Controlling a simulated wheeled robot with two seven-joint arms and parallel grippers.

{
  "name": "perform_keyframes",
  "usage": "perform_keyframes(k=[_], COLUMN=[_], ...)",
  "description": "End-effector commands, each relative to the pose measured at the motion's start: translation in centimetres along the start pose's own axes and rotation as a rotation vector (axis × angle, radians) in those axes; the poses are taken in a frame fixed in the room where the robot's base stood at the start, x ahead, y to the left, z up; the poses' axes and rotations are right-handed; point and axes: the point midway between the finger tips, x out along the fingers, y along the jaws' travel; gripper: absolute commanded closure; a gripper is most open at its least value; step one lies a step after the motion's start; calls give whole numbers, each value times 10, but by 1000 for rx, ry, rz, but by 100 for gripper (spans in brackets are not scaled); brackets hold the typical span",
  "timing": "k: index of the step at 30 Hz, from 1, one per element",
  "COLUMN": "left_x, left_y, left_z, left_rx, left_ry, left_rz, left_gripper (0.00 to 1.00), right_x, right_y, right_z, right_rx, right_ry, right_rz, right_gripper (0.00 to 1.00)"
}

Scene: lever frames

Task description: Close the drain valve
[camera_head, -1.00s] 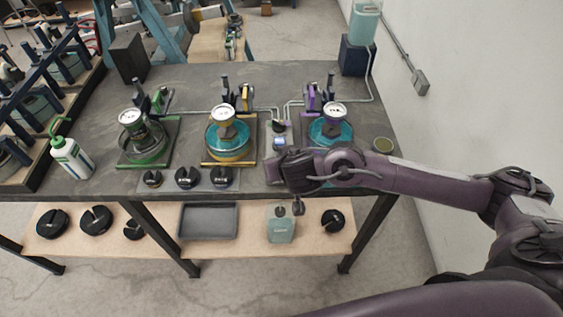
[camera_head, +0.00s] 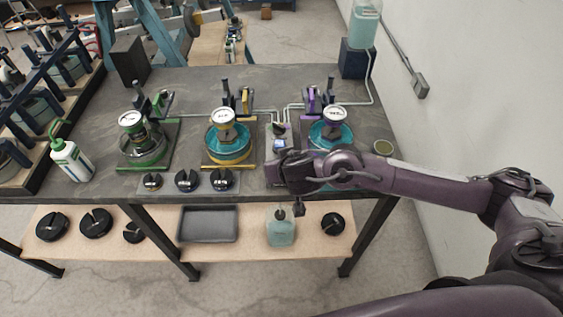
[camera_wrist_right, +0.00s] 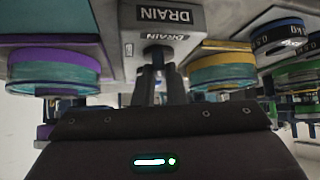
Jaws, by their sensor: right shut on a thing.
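The drain valve (camera_wrist_right: 158,52) sits under a white-on-black DRAIN label (camera_wrist_right: 170,15) in the right wrist view. My right gripper (camera_wrist_right: 160,74) has its two dark fingers close together at the valve's handle, shut on it. In the head view my right gripper (camera_head: 274,173) is at the bench's front edge, between the yellow and purple stations, and it hides the valve. How far the handle is turned cannot be told. My left gripper is not in view.
A purple station (camera_head: 330,134) stands right of the gripper, a yellow one (camera_head: 229,151) left, a green one (camera_head: 146,152) farther left. A teal container (camera_head: 281,231) and a grey tray (camera_head: 208,224) are on the shelf below.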

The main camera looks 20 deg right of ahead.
Motion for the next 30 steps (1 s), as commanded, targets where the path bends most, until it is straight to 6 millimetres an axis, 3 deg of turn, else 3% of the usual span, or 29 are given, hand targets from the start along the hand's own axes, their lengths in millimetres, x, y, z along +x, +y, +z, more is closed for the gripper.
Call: perform_keyframes(k=[11, 30], left_x=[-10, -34], left_y=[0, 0], left_z=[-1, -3], left_rx=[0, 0], left_ry=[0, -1], left_rz=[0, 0], left_gripper=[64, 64], right_x=[-1, 3], right_y=[4, 9], right_z=[0, -4], right_rx=[-155, -583], right_ry=[-5, 0], right_rz=[-154, -585], right_gripper=[100, 100])
